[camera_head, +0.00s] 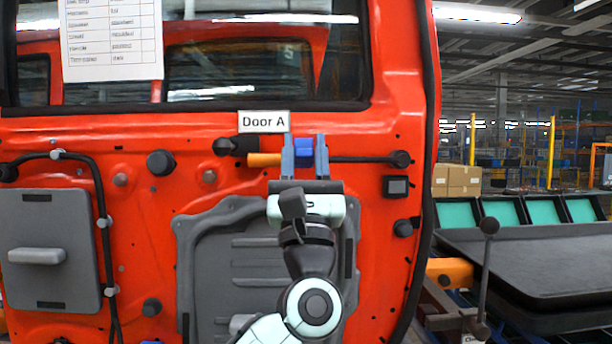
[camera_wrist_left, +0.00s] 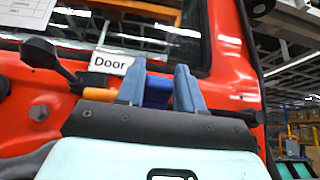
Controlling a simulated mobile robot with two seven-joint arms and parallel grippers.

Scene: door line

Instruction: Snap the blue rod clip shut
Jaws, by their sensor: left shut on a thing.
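The blue rod clip (camera_head: 304,147) sits on the red door (camera_head: 395,60), on the dark rod (camera_head: 360,159) just below the "Door A" label. My left gripper (camera_head: 305,150) is at the clip, with one finger on each side of it, shut on it. In the left wrist view the blue clip (camera_wrist_left: 158,92) shows between the two blue-grey fingertips (camera_wrist_left: 160,85). The fingers partly hide the clip, and I cannot tell whether its latch is closed. My right gripper is not in view.
An orange piece (camera_head: 263,160) lies on the rod line left of the clip. A grey panel (camera_head: 225,255) is below. A black box (camera_head: 396,187) and several dark knobs stick out nearby. A dark table (camera_head: 550,260) stands at the right.

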